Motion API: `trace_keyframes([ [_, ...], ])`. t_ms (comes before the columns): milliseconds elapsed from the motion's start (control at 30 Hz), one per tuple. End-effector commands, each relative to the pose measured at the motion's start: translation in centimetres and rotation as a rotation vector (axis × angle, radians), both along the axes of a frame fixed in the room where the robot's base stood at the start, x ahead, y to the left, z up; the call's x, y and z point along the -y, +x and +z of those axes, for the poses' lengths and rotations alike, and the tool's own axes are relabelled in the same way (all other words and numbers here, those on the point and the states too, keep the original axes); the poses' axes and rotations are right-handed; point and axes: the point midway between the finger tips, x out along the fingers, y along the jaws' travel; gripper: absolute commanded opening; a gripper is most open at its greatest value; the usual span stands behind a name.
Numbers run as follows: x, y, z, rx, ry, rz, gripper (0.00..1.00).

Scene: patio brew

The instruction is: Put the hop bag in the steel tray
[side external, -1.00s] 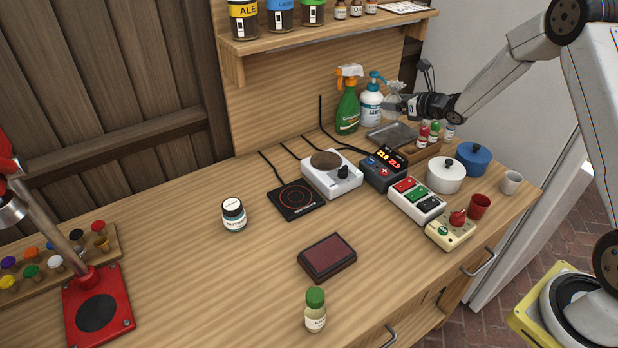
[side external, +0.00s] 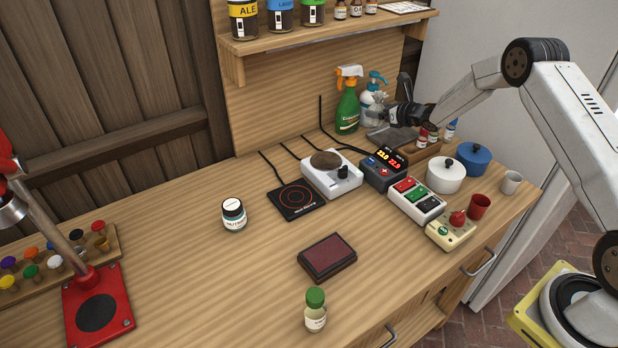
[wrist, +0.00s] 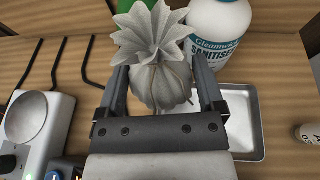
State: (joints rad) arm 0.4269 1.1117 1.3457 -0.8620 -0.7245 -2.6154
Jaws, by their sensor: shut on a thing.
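The hop bag (wrist: 160,80) is a pale, gathered cloth pouch with a ruffled top. In the wrist view it sits between the two fingers of my gripper (wrist: 163,88), which is shut on it. The steel tray (wrist: 245,118) is a shallow metal tray, partly hidden behind the gripper and bag in that view. In the side view my gripper (side external: 384,117) is just above the tray (side external: 388,139) at the back of the bench. The bag (side external: 374,115) shows there as a pale shape beside the gripper, in front of the white bottle. I cannot tell whether it touches the tray.
A green spray bottle (side external: 347,108) and a white sanitiser bottle (wrist: 220,30) stand close behind the tray. A wooden rack with small bottles (side external: 428,143) is to its right.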

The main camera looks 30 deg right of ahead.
Motion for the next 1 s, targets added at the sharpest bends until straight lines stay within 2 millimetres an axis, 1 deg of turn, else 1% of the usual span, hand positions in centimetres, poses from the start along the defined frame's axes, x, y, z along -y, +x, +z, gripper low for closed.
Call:
trace_keyframes([
  [167, 0.0, 0.1, -0.2, 0.0, 0.0, 0.0, 0.22],
  [267, 0.1, 0.4, -0.6, -0.001, 0.0, 0.0, 0.22],
  [500, 0.1, 0.5, -3.1, -0.002, 0.001, 0.001, 0.22],
  [600, 0.1, 0.5, -3.6, 0.0, 0.0, 0.0, 0.22],
  [1000, 0.1, 0.5, -3.9, 0.0, 0.0, 0.0, 0.22],
])
